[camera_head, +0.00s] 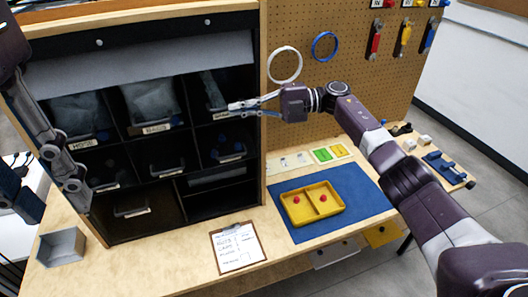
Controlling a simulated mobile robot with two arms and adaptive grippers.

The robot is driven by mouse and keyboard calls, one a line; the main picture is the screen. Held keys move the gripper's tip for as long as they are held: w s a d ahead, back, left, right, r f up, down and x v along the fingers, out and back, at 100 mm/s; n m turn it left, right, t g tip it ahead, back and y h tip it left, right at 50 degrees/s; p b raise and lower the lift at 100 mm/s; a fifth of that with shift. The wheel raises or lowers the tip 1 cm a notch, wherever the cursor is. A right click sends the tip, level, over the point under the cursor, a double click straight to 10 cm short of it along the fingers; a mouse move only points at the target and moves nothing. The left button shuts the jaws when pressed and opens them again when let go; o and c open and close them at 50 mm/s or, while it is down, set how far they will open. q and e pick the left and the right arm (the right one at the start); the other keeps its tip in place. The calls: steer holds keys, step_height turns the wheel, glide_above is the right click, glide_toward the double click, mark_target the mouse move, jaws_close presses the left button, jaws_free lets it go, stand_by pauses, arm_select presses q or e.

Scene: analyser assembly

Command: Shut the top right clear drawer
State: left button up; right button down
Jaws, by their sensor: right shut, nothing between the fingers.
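The top right clear drawer (211,88) is in the top row of the dark cabinet, at its right end. It has a pale label on its lower front, and its contents are hard to make out. I cannot tell how far it stands out. My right gripper (233,106) is shut and empty, its fingertips pointing left at the drawer's lower front. They overlap the label there, and contact is unclear. My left gripper (80,198) hangs in front of the cabinet's lower left side, away from this drawer. I cannot tell whether its fingers are apart.
Other clear drawers, including ones labelled HOSES (80,115) and BAGS (150,102), fill the cabinet. A pegboard (345,75) stands right of it. A clipboard (238,249), a yellow tray (336,205) on a blue mat (365,200) and a grey bin (62,246) are on the table.

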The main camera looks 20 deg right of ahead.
steer(key=shift+r, duration=0.15)
stand_by(0.4)
steer(key=s+d+r, duration=0.1)
steer(key=s+d, duration=0.5)
steer(key=d, duration=0.3)
steer(key=shift+d, duration=0.4)
stand_by(0.8)
